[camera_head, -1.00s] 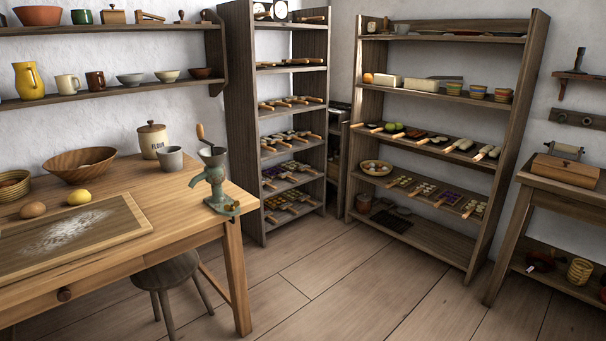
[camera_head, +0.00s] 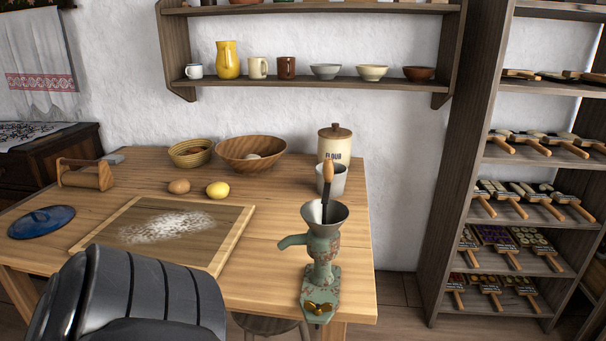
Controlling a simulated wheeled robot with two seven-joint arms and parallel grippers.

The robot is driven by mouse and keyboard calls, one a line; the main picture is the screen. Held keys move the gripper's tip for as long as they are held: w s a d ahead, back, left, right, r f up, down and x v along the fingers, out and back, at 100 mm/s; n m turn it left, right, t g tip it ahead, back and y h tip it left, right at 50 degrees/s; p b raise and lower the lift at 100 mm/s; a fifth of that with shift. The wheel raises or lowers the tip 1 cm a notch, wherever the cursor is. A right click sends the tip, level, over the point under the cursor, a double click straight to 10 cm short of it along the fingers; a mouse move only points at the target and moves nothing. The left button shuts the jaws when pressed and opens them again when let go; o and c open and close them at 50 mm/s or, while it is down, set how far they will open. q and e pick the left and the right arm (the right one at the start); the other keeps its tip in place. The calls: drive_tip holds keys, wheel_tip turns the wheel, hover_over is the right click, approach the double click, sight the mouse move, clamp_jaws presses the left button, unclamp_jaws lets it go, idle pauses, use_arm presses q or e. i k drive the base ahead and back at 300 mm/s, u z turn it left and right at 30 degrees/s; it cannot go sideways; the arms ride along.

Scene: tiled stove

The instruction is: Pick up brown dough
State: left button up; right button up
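A small brown round lump, which looks like the brown dough (camera_head: 179,186), lies on the wooden table (camera_head: 275,217) behind the floured board. A yellow lump (camera_head: 217,189) lies just to its right, with a small gap between them. Neither of my grippers shows in the head view. A dark grey link of my arm fills the lower left, in front of the table's near edge and the board's near corner.
The floured board (camera_head: 235,235) lies in front of the lumps. A wooden bowl (camera_head: 251,150) and a basket (camera_head: 190,152) stand behind them. A green grinder (camera_head: 321,250) is clamped at the right, near the flour jar (camera_head: 334,143). A blue lid (camera_head: 41,222) lies left.

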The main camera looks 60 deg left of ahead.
sight(180, 186)
drive_tip(key=u, duration=2.3)
